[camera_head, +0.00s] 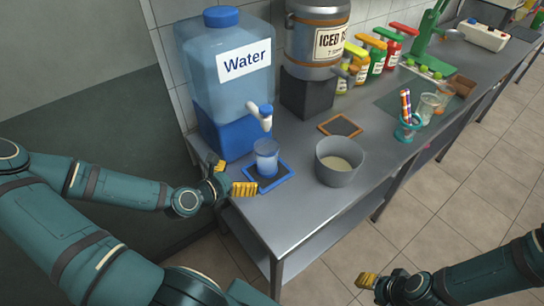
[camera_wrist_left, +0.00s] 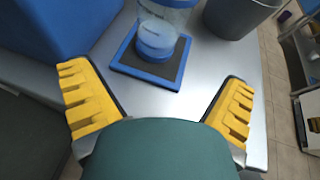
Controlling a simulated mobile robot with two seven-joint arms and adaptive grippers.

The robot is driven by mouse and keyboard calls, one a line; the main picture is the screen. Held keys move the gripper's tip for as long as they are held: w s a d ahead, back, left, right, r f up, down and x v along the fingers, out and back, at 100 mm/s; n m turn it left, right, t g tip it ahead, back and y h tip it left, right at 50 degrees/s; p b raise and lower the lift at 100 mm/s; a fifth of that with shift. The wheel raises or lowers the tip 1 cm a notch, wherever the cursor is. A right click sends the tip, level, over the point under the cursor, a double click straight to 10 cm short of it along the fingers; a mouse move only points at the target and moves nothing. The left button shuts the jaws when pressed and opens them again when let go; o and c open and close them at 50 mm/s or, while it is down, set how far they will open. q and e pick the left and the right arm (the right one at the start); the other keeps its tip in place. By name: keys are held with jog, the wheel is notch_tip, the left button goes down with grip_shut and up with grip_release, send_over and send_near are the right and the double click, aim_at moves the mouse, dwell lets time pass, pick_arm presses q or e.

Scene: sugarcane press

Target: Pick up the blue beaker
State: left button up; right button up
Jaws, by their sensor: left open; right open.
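The blue beaker (camera_head: 266,158) is clear with a blue lower part. It stands upright on a blue-framed dark mat (camera_head: 284,181) under the tap of the water dispenser (camera_head: 215,80). In the left wrist view the beaker (camera_wrist_left: 158,35) is ahead of the fingers, on the mat (camera_wrist_left: 125,62), with its top cut off by the picture edge. My left gripper (camera_head: 231,178) is open and empty at the counter edge, just short of the mat; its yellow fingers (camera_wrist_left: 160,100) are spread wide. My right gripper (camera_head: 368,281) is open and empty, low in front of the counter, away from the beaker.
A grey pot (camera_head: 338,164) stands close to the right of the beaker. The dispenser's white tap (camera_head: 261,114) hangs just above the beaker. An iced drink dispenser (camera_head: 317,40), several coloured bottles (camera_head: 379,56) and a teal holder (camera_head: 408,128) stand further along the counter.

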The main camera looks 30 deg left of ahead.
aim_at(260, 168)
pick_arm(q)
jog(key=b+x, duration=0.2)
jog(key=x, duration=0.4)
jog(key=shift+w+f, duration=0.3)
jog(key=shift+w, duration=0.05)
jog(key=b+x, duration=0.1)
jog(key=x, duration=0.1)
jog(key=b+x, duration=0.1)
jog(key=x, duration=0.1)
jog(key=shift+w+f, duration=0.2)
jog(key=shift+f, duration=0.25)
jog(key=shift+w+d+f, duration=0.1)
jog(key=shift+w+f, duration=0.05)
jog(key=shift+w, duration=0.35)
jog(key=c, duration=1.3)
